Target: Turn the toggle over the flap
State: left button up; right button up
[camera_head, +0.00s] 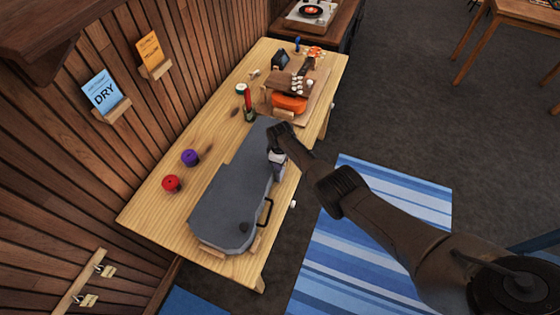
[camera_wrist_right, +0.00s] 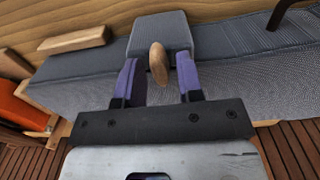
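A grey ukulele case (camera_head: 232,190) lies closed on the wooden workbench. In the right wrist view, a square grey flap (camera_wrist_right: 178,28) hangs over the edge of the case (camera_wrist_right: 70,88). An oval wooden toggle (camera_wrist_right: 158,62) stands at the flap's lower edge, its long side running up and down in the picture. My right gripper (camera_wrist_right: 159,78) has its two purple fingers on either side of the toggle, with a small gap visible on each side. In the head view my right gripper (camera_head: 277,163) is at the case's right side and hides the toggle. My left gripper is out of view.
A black handle (camera_head: 265,212) sticks out from the case near my right gripper. Purple (camera_head: 190,158) and red (camera_head: 171,183) round items stand left of the case. An orange ukulele body (camera_head: 289,103) lies at the bench's far end. A wooden block (camera_wrist_right: 75,41) lies beside the flap.

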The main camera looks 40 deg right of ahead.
jog(key=shift+o, duration=0.8)
jog(key=shift+r, duration=0.3)
notch_tip(320, 180, up, 6)
jog(key=p, duration=0.3)
jog(key=shift+f, duration=0.1)
notch_tip(320, 180, up, 7)
jog(key=p, duration=0.1)
jog(key=shift+r, duration=0.2)
